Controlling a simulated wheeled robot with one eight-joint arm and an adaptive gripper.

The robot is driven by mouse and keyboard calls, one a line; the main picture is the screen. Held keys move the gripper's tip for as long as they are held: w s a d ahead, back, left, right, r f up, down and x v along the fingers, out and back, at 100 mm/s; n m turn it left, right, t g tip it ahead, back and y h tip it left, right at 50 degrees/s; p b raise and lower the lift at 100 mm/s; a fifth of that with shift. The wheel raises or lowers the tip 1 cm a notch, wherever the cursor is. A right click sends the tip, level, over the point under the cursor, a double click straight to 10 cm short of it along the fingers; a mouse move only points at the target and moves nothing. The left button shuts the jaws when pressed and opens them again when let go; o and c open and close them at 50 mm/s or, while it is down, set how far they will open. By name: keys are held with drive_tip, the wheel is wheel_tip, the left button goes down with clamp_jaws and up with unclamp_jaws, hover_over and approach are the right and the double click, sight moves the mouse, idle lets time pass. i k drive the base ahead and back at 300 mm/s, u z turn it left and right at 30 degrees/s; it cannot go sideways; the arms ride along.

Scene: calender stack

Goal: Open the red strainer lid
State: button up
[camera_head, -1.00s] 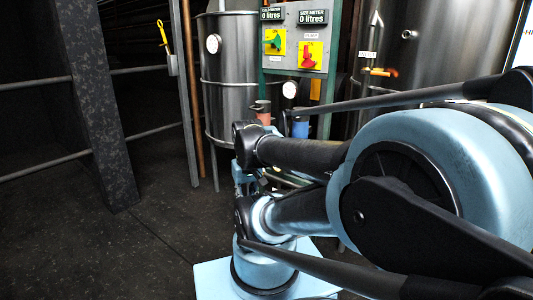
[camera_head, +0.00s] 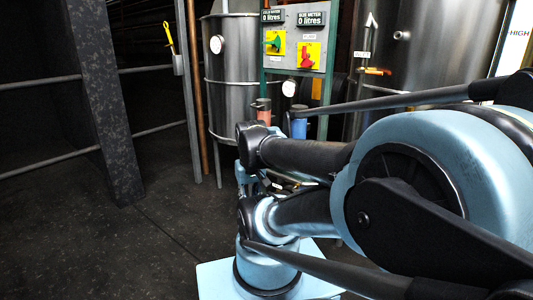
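A small reddish-orange cylinder with a dark top (camera_head: 262,110) stands in the middle distance, just beyond my arm. It looks like the red strainer, and its dark top looks like a lid lying flat, though it is too small to be sure. A blue cylinder (camera_head: 298,128) stands just right of it, partly behind my arm. My arm's large blue and black links fill the right and lower middle of the view, well nearer than the cylinders. I cannot make out my gripper's fingers.
A steel tank (camera_head: 232,85) stands behind the cylinders, and another (camera_head: 415,50) is at the right. A grey control panel (camera_head: 296,40) with green and red switches hangs between them. A dark pillar (camera_head: 104,110) and railings stand at left. The dark floor at left is clear.

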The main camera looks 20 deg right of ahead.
sight(262, 104)
drive_tip(key=u, duration=0.25)
drive_tip(key=k, duration=0.15)
drive_tip(key=z, duration=0.8)
drive_tip(key=i, duration=1.6)
drive_tip(key=u, duration=0.35)
drive_tip(key=k, duration=1.2)
drive_tip(key=z, duration=0.55)
drive_tip(key=i, duration=0.25)
drive_tip(key=u, duration=0.1)
